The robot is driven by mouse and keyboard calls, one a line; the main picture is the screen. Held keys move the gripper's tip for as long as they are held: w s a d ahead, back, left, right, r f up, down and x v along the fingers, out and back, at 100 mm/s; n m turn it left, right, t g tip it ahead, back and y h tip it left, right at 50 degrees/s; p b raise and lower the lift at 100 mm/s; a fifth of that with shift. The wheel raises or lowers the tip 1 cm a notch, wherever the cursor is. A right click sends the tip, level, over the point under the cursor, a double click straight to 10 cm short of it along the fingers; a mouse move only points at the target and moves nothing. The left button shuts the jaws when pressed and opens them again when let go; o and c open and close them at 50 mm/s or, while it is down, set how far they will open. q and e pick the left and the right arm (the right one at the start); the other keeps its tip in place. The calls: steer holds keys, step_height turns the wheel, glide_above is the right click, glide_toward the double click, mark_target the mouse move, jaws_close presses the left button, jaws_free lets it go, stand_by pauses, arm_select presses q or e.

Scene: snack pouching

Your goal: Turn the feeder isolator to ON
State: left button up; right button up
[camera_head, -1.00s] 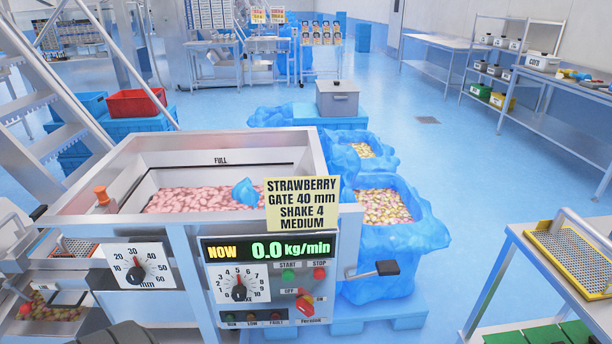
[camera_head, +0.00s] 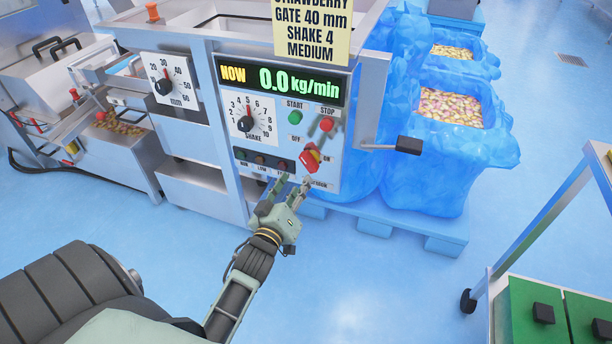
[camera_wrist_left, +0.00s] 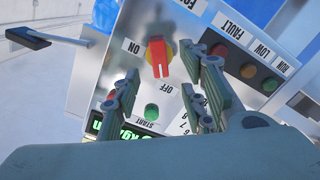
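The feeder isolator (camera_head: 310,160) is a red rotary handle on a yellow plate, low on the right of the feeder's control panel (camera_head: 228,128). It also shows in the left wrist view (camera_wrist_left: 159,58), where its handle points toward the OFF label (camera_wrist_left: 165,88); the ON label (camera_wrist_left: 133,47) is to its left. My left gripper (camera_head: 292,188) is just below the isolator in the head view, fingers pointing up at the panel. In the left wrist view its fingers (camera_wrist_left: 160,86) are spread, with the isolator between and beyond their tips. No contact shows. My right gripper is not in view.
A green START button (camera_head: 295,117) and a red STOP button (camera_head: 327,124) sit above the isolator. A shake dial (camera_head: 247,123) is to its left. A black-ended lever (camera_head: 408,145) sticks out right of the panel. Blue-lined bins (camera_head: 470,155) stand behind.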

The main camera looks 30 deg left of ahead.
mark_target(306, 164)
arm_select(q)
steer(key=x, duration=0.5)
steer(key=b+x, duration=0.1)
steer(key=x, duration=0.2)
steer(key=shift+s+a+r, duration=0.1)
steer(key=shift+a+r, duration=0.15)
steer(key=shift+r, duration=0.1)
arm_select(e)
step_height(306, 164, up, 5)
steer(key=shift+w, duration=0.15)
arm_select(q)
jaws_close()
